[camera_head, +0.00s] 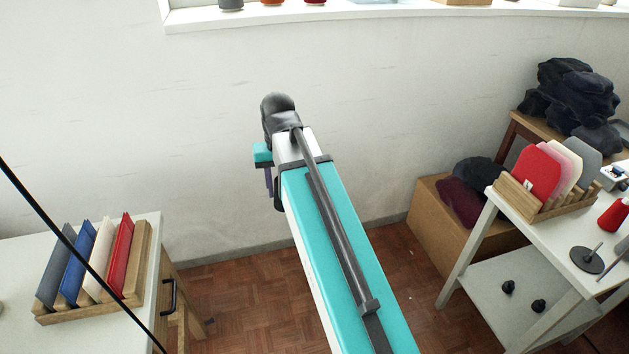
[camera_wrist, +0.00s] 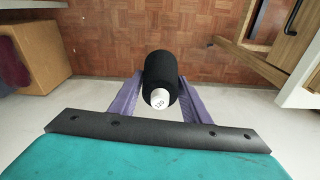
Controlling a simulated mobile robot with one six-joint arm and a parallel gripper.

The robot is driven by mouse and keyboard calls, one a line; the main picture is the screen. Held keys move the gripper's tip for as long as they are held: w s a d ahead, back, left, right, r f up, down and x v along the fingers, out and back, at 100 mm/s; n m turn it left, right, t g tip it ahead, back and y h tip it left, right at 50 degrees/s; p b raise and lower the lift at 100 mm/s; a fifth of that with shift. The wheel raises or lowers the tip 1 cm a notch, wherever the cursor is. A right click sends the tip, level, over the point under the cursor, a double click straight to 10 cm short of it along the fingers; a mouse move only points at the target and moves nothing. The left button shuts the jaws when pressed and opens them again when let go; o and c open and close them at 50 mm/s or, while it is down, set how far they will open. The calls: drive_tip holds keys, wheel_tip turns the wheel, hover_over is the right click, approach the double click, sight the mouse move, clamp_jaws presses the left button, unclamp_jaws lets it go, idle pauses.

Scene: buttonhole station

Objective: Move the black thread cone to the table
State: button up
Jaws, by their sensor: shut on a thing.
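The black thread cone (camera_wrist: 160,68) is held between the two purple fingers of my gripper (camera_wrist: 160,88) in the wrist view, with its white numbered end toward the camera. It hangs in the air above the parquet floor. In the head view my gripper (camera_head: 268,180) is mostly hidden behind my arm, with one purple finger showing in front of the wall, and the cone cannot be seen. A white-topped table (camera_head: 150,228) stands at the left and another white table (camera_head: 560,228) with a lower shelf at the right.
The left table carries a wooden rack (camera_head: 136,262) of coloured panels. The right table carries another rack (camera_head: 520,200), a red cone (camera_head: 613,217) and a dark disc with a spindle (camera_head: 587,260). A cardboard box (camera_head: 437,222) stands by the wall. Floor between the tables is clear.

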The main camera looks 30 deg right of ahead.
drive_tip(key=w+a+f+n, duration=0.1)
drive_tip(key=a+n, duration=0.2)
drive_tip(key=a, duration=0.5)
drive_tip(key=shift+w, duration=0.4)
drive_tip(key=shift+s+f, duration=0.1)
drive_tip(key=shift+s, duration=0.1)
